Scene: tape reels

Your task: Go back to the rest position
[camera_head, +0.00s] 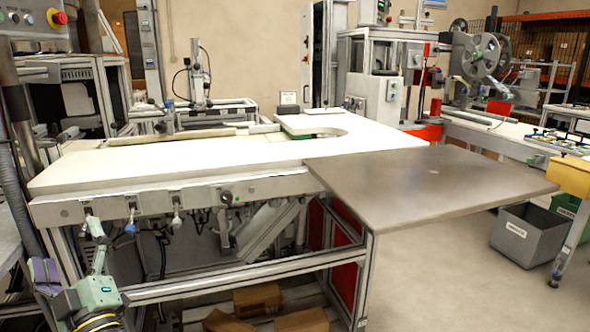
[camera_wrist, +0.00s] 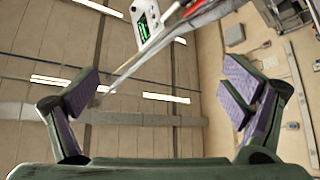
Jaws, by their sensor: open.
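My gripper (camera_wrist: 160,92) is open in the wrist view, with its two purple-padded fingers wide apart and nothing between them. The wrist camera faces upward, past beige panels and strip lights. In the head view, green parts of my arm (camera_head: 97,292) show at the lower left, in front of the workbench and below the level of its top. The white bench top (camera_head: 180,165) is largely bare. A grey metal plate (camera_head: 430,185) extends it to the right and is empty.
Cardboard boxes (camera_head: 258,300) lie under the bench. A grey bin (camera_head: 525,236) stands on the floor at right. A machine with reels (camera_head: 486,56) stands at the back right. A device with a green screen (camera_wrist: 146,20) shows in the wrist view. Floor at the lower right is clear.

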